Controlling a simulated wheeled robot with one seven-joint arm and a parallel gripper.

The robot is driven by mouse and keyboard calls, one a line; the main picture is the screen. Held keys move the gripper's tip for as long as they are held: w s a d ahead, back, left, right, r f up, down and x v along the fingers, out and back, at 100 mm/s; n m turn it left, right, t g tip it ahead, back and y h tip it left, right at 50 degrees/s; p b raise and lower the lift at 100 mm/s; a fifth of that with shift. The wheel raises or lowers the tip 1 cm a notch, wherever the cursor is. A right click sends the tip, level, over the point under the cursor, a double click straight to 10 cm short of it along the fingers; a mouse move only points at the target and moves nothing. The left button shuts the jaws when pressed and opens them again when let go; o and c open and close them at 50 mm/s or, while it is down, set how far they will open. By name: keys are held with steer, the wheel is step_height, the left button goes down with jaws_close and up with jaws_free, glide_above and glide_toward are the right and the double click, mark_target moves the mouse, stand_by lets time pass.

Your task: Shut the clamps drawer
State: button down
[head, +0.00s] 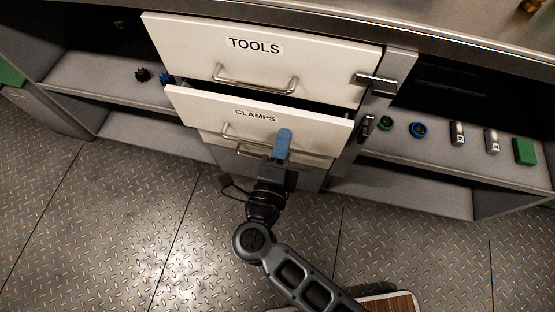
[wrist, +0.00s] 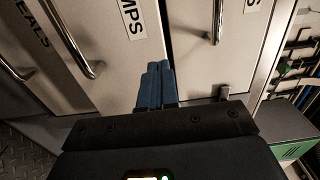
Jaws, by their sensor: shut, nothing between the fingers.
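The clamps drawer (head: 320,130) has a cream front with a CLAMPS label and a bar handle. It stands partly pulled out, with a dark gap along its top edge below the tools drawer. My gripper (head: 284,133) has its blue fingers shut and empty, in front of the right part of the clamps drawer front, right of its label. In the wrist view the blue fingers (wrist: 155,82) lie together against the view of the clamps drawer front (wrist: 108,75). I cannot tell whether the tips touch it. The fingers and wrist hide the right end of the clamps handle.
The tools drawer (head: 330,70) is above, with its handle. A lower drawer, partly lettered "EALS", shows in the wrist view (wrist: 40,75). A latch (head: 375,83) sits on the post at right. Side shelves hold small parts, including a green block (head: 524,151). The metal floor in front is mostly clear.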

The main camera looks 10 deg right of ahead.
mark_target(290, 116)
steer(key=shift+x, duration=1.8)
steer(key=shift+w, duration=0.1)
steer(key=x, duration=0.3)
steer(key=shift+w+d, duration=0.15)
steer(key=shift+w, duration=0.2)
steer(key=shift+w+d+r, duration=0.1)
steer(key=shift+w+d, duration=0.05)
steer(key=shift+w, duration=0.2)
